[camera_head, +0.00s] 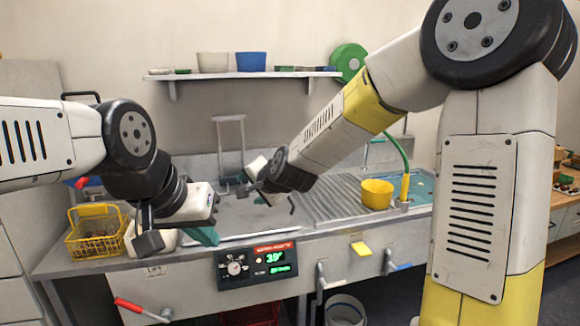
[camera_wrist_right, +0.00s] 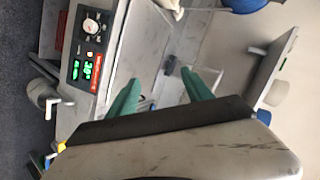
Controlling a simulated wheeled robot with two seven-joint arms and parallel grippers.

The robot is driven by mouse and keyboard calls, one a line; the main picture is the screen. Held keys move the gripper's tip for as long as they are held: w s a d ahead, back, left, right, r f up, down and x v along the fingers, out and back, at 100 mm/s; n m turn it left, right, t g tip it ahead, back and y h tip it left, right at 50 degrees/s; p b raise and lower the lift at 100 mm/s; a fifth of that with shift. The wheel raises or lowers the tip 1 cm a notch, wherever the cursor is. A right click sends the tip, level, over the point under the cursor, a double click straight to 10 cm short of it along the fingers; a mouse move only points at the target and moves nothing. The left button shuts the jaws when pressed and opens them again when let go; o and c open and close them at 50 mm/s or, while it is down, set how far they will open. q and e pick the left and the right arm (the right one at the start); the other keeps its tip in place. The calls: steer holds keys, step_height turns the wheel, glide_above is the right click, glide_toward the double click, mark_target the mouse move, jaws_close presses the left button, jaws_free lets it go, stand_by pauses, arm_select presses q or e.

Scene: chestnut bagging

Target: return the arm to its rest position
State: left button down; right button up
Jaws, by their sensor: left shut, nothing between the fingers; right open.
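My left gripper (camera_head: 207,236) comes in from the left in the head view. Its teal fingers are shut and empty, over the front left of the steel counter. My right arm reaches from the upper right down towards the back of the counter. Its gripper is largely hidden by its own wrist in the head view. In the right wrist view, the two teal fingers of my right gripper (camera_wrist_right: 160,76) stand apart with nothing between them. The gripper is open above the steel work surface.
A yellow wire basket (camera_head: 96,235) stands at the counter's left end. A yellow bowl (camera_head: 377,194) sits on the ribbed drainboard (camera_head: 335,200). The control panel (camera_head: 257,262), handles and a red lever (camera_head: 140,308) line the front. A shelf (camera_head: 220,74) with tubs hangs behind.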

steer(key=s+d+r+n+g+h, duration=0.1)
steer(key=s+d+n+g+h, duration=0.1)
steer(key=s+d, duration=1)
steer(key=s+d+r+n+g+h, duration=0.1)
steer(key=s+d+n, duration=0.4)
steer(key=s+d, duration=0.7)
steer(key=shift+s+d+r+n+g+h, duration=0.4)
steer(key=shift+s+r, duration=0.3)
steer(key=shift+s, duration=0.45)
